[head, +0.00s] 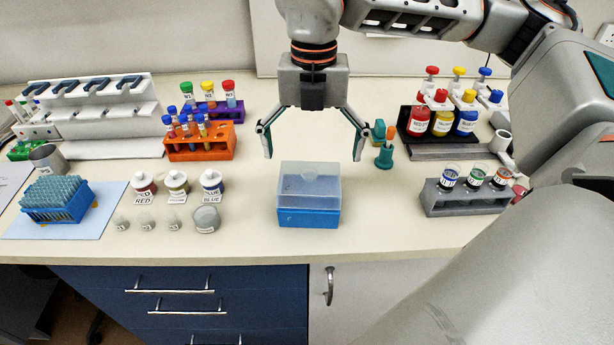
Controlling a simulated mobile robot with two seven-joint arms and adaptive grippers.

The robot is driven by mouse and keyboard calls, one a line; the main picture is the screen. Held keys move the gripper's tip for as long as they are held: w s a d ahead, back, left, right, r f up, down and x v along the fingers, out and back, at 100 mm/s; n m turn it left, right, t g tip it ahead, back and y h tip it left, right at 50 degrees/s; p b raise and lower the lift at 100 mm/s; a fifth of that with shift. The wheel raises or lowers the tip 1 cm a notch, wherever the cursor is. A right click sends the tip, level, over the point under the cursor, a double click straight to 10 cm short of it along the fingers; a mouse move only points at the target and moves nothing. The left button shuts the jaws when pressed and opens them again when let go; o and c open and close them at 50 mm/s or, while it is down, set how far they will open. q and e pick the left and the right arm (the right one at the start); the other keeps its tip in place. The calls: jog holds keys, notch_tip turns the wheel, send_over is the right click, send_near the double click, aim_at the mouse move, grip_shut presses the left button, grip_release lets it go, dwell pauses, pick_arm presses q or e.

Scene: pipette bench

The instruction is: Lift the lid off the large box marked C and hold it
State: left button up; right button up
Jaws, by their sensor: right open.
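A box with a blue base (308,218) and a translucent pale lid (310,185) stands on the bench near its front edge, in the middle of the head view. The lid sits on the base. I cannot make out a letter C on it. My right gripper (314,151) points down just above and behind the lid in the picture. Its two fingers are spread wide, one towards each side of the box, with nothing between them. I cannot tell how much height separates the fingertips from the lid. My left gripper is not in view.
Small labelled jars (177,186) and a grey cup (206,219) stand left of the box. An orange tube rack (200,150) is behind them. A teal holder (384,157) stands close to the right finger. A grey vial rack (466,204) is at right. Bench beside the box is clear.

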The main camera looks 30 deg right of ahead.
aim_at(309, 172)
jog(key=f, duration=0.5)
jog(key=shift+a, duration=0.25)
jog(key=c, duration=1)
notch_tip(309, 172, up, 20)
jog(key=p, duration=0.1)
jog(key=shift+p, duration=0.3)
